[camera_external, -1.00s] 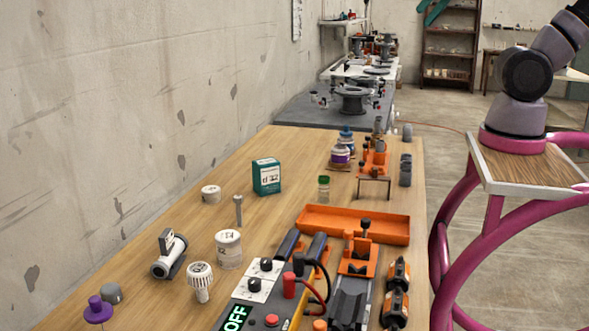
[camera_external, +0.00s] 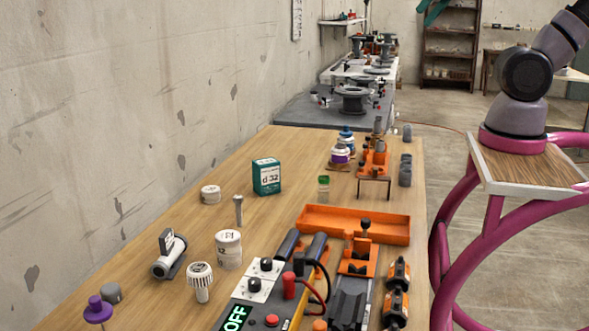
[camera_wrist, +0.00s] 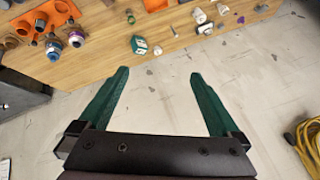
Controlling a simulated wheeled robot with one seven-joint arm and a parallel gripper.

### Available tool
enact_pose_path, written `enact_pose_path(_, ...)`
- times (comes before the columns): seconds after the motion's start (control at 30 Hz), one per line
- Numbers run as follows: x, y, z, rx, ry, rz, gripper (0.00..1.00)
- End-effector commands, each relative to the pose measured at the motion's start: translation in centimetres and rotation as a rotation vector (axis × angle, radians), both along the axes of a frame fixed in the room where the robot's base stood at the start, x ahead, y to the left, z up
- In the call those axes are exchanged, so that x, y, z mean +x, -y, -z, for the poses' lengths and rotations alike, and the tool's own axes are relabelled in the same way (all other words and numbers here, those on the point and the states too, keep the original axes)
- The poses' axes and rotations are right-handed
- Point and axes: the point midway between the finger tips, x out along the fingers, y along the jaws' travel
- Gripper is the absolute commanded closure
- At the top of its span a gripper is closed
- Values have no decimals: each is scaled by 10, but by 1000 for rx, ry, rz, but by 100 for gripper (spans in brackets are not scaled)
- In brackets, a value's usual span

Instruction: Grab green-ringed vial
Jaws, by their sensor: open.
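The green-ringed vial (camera_external: 323,188) is a small clear vial with a green band at its top. It stands upright on the wooden bench, just behind the orange tray, in the external view. In the wrist view a small green-topped item (camera_wrist: 130,16) near the top edge looks like the same vial. My gripper (camera_wrist: 158,73) has two dark green fingers spread wide with nothing between them. It is apart from the vial, and its fingers show against the pale wall and the bench edge.
A green-and-white box (camera_external: 267,177) stands left of the vial. The orange tray (camera_external: 352,225) lies in front, and a wire-like stand (camera_external: 374,182) is to the right. Blue and purple-banded bottles (camera_external: 341,150) stand behind. A concrete wall (camera_external: 150,100) borders the bench.

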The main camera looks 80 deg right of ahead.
Motion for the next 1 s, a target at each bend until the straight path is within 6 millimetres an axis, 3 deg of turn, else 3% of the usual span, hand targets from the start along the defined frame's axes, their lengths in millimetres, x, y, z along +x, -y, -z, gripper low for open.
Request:
enact_pose_path(0.03, 0, 0, 0, 0, 0, 0, 12)
enact_pose_path(0.07, 0, 0, 0, 0, 0, 0, 24)
enact_pose_path(0.37, 1, 0, 0, 0, 1, 0, 24)
enact_pose_path(0.47, 11, 2, 4, -11, 4, 4, 24)
enact_pose_path(0.57, 37, 8, 13, -38, 18, 13, 24)
enact_pose_path(0.67, 76, 16, 30, -80, 46, 23, 24)
enact_pose_path(0.8, 133, 30, 61, -144, 99, 35, 24)
enact_pose_path(1.0, 199, 47, 115, -221, 177, 39, 24)
